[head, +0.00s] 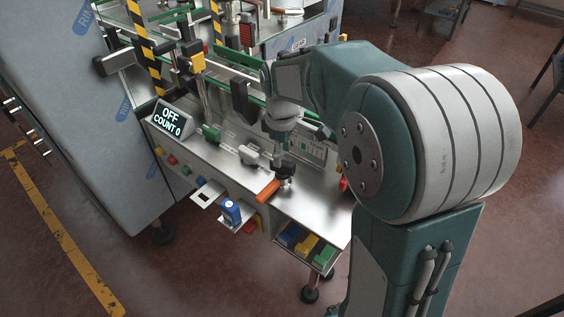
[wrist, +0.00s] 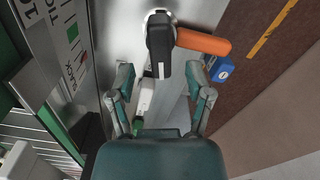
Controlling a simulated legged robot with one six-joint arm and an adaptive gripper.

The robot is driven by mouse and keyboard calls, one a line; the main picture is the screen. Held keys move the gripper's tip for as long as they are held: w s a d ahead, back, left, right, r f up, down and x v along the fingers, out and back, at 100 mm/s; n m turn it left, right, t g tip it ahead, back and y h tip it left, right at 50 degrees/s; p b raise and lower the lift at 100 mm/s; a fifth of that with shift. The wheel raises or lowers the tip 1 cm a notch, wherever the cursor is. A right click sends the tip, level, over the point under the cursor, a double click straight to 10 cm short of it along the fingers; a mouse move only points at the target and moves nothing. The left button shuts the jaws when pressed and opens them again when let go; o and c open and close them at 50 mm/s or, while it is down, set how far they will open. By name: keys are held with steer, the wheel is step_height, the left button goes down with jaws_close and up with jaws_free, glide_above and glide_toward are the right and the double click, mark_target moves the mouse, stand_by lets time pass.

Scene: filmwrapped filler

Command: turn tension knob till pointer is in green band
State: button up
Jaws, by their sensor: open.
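A black knob (wrist: 160,42) on a round silver base sits at the top middle of the wrist view, with an orange handle (wrist: 203,42) sticking out to its right. The orange handle also shows in the head view (head: 268,190). I cannot tell for sure which knob sets the tension. My gripper (wrist: 161,75) is open, its fingers either side of the black knob's lower end, with no visible contact. A printed scale with a green band (wrist: 72,32) is at the left of the wrist view. In the head view my arm partly hides this area.
A grey knob (head: 248,153) and a green knob (head: 212,132) stand along the same steel deck. A display (head: 171,118) reads OFF, COUNT 0. A blue item (head: 231,212) sits on a small front shelf, and colored bins (head: 305,245) are below the deck.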

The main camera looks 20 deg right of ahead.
mark_target(283, 167)
steer(key=shift+f, duration=1.85)
steer(key=shift+c, duration=0.3)
jaws_close()
